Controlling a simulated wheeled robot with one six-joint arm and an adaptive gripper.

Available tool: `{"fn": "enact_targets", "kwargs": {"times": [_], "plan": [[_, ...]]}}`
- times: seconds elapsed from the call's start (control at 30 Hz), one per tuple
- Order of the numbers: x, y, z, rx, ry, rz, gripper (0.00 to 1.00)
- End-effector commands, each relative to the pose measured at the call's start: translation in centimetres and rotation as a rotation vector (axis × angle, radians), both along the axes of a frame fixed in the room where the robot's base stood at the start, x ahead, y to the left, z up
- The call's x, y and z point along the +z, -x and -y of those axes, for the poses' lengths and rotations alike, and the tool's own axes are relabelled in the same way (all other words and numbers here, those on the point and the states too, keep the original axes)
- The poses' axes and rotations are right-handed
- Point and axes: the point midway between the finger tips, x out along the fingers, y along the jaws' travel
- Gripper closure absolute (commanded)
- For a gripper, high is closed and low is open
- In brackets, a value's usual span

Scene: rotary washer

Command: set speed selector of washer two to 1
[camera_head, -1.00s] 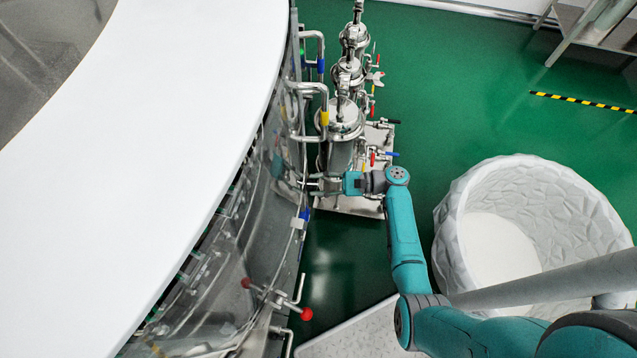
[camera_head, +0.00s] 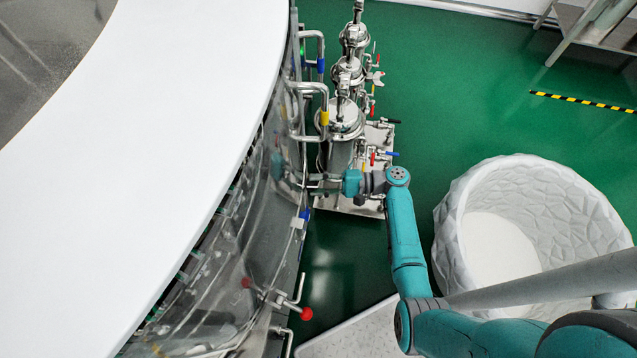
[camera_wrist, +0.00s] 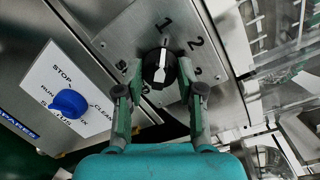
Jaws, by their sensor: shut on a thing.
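The speed selector (camera_wrist: 160,67) is a round black knob with a white line, on a grey metal plate (camera_wrist: 118,38) in the wrist view. Marks 1 and 2 show above it and to its upper right; other marks beside it are partly hidden or blurred. The white line runs nearly upright, its upper end toward 1; I cannot tell which end is the pointer. My gripper (camera_wrist: 161,92) is shut on the knob, one finger on each side. In the head view my gripper (camera_head: 322,186) reaches the washer's side (camera_head: 262,225), and the knob is hidden.
A blue knob (camera_wrist: 70,103) with STOP, RUN and CLEAN marks sits to the left in the wrist view. Steel pressure vessels (camera_head: 342,120) stand just beyond my arm. Red-ended levers (camera_head: 306,313) stick out nearer. A white faceted tub (camera_head: 460,215) stands at right on green floor.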

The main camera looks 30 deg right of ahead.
Motion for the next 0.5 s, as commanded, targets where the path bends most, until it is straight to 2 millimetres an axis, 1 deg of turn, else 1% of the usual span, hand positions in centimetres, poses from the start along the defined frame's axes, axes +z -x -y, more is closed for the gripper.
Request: {"fn": "enact_targets", "kwargs": {"times": [0.27,0.3,0.37,0.4,0.5], "plan": [[0.00,0.01,-0.01,0.000,0.000,0.001,0.97],[0.00,0.01,-0.01,0.000,0.000,0.001,0.58],[0.00,0.00,-0.01,0.000,0.000,0.001,0.43],[0.00,0.00,-0.01,0.000,0.000,0.001,0.37],[0.00,0.00,-0.01,0.000,0.000,0.000,0.37]]}}
